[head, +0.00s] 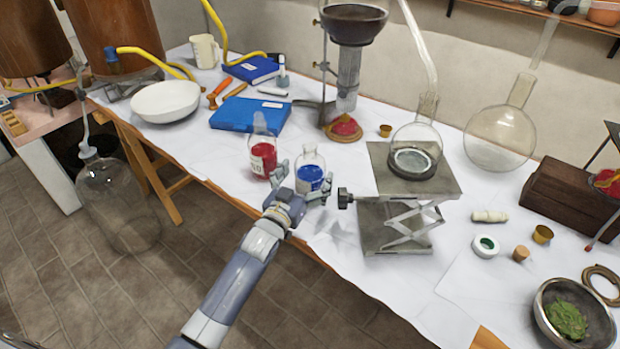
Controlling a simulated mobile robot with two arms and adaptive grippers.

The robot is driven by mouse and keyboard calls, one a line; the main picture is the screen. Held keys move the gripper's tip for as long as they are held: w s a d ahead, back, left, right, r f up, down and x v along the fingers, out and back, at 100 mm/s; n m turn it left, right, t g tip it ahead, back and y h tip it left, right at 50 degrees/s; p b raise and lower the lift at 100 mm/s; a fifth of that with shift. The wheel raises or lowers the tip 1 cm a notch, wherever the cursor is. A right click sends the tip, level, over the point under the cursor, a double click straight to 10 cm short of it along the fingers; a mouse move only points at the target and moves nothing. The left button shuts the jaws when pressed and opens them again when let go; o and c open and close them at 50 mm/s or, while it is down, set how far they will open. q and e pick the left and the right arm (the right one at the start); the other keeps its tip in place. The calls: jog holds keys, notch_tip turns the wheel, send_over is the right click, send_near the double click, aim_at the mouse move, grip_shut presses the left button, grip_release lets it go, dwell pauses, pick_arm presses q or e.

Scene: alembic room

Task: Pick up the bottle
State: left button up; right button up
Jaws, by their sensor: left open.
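Two small bottles stand upright side by side near the table's front edge in the head view. One is a clear bottle with red contents (263,158) and a pale label. The other is a clear bottle with blue contents (310,176), just to its right. My left gripper (303,183) is open, with its fingers in front of and around the lower part of the blue bottle. Whether the fingers touch the glass cannot be told. The gripper hides part of the blue bottle's base. My right gripper is not in view.
A metal lab jack (408,215) bearing a round flask (415,145) stands close to the right. A blue book (250,114) and a white bowl (165,101) lie behind to the left. A stand with a dark funnel (354,22) is behind. The white table (215,165) is bare left of the bottles.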

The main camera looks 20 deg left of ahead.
pick_arm(q)
jog(key=shift+w+d, duration=0.15)
jog(key=shift+w, duration=1.2)
jog(key=c, duration=1.5)
jog(key=shift+r, duration=0.1)
jog(key=shift+c, duration=1.4)
jog(key=shift+r, duration=0.2)
